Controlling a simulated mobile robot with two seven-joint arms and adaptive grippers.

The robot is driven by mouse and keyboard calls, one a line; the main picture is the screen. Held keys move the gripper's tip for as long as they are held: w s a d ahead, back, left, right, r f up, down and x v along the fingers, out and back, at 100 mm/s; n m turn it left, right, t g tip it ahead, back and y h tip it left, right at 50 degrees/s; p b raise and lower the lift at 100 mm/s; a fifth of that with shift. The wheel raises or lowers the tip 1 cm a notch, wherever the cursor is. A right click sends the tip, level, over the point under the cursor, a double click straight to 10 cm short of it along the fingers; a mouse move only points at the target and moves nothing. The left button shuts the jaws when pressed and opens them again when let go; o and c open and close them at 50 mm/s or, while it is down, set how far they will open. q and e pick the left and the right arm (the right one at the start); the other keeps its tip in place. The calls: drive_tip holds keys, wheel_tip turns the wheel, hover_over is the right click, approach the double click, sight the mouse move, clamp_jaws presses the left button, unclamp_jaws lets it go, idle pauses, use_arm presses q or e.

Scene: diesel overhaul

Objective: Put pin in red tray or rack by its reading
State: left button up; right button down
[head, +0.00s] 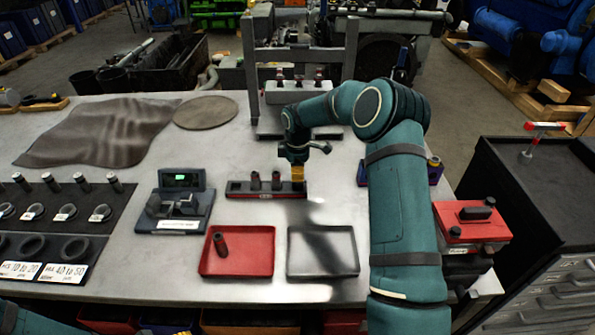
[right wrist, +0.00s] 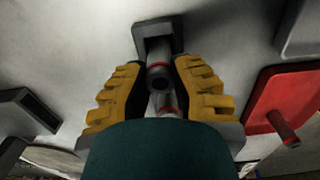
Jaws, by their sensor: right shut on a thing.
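My right gripper (head: 298,175) points down at the right end of a dark pin rack (head: 240,190), which holds two upright dark pins (head: 265,182). In the right wrist view its yellow fingers (right wrist: 158,85) are shut on a grey pin with a red band (right wrist: 160,70). Whether this pin is still seated in the rack cannot be told. The red tray (head: 237,268) holds one dark pin (head: 220,244); it also shows in the right wrist view (right wrist: 262,98). A gauge with a lit green display (head: 181,179) stands left of the rack. My left gripper is out of view.
An empty grey tray (head: 322,252) lies right of the red tray. Dark boards with pins and rings (head: 60,215) fill the table's left. A grey frame with several pins (head: 297,92) stands behind. A red-topped box (head: 470,220) and a dark cabinet (head: 540,200) are at right.

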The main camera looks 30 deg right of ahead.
drive_tip(key=shift+f, duration=0.1)
drive_tip(key=shift+c, duration=1.9)
unclamp_jaws()
drive_tip(key=shift+r+p, duration=2.55)
drive_tip(key=shift+r, duration=1.45)
